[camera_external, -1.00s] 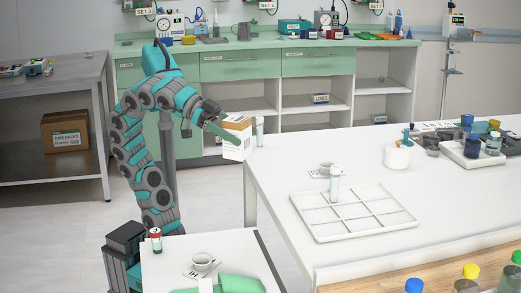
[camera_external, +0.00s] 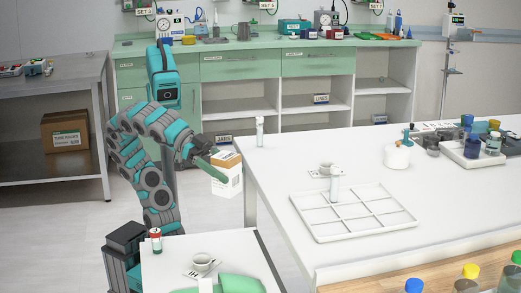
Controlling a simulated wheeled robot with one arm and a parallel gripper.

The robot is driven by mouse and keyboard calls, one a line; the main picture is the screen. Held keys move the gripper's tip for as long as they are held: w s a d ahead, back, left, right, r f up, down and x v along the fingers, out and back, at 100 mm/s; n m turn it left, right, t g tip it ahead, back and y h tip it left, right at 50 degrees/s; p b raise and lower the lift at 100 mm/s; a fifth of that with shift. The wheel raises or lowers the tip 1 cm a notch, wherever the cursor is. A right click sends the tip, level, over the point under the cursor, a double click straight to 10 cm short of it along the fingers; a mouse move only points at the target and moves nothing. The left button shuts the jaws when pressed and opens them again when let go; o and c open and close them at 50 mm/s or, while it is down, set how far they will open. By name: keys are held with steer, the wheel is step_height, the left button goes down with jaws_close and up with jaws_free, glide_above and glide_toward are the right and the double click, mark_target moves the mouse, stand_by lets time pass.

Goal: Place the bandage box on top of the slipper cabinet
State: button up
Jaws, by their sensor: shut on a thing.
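The bandage box (camera_external: 227,183), white with an orange-brown top, is held in the air just left of the white table's left edge. My gripper (camera_external: 212,163) is shut on it, with a green finger along its upper left side. The box's far side and the other finger are hidden. I cannot tell which furniture is the slipper cabinet; no label in view names it.
The white table (camera_external: 275,215) fills the right, with a vial (camera_external: 259,131) near its far left corner and a divided tray (camera_external: 310,224). A green-topped counter (camera_external: 240,45) with open shelves stands behind. A grey shelf (camera_external: 40,88) stands at left. Floor between is clear.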

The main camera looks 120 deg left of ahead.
steer(key=shift+f+b, duration=0.7)
steer(key=shift+f, duration=7.3)
steer(key=shift+f, duration=0.15)
steer(key=o, duration=1.4)
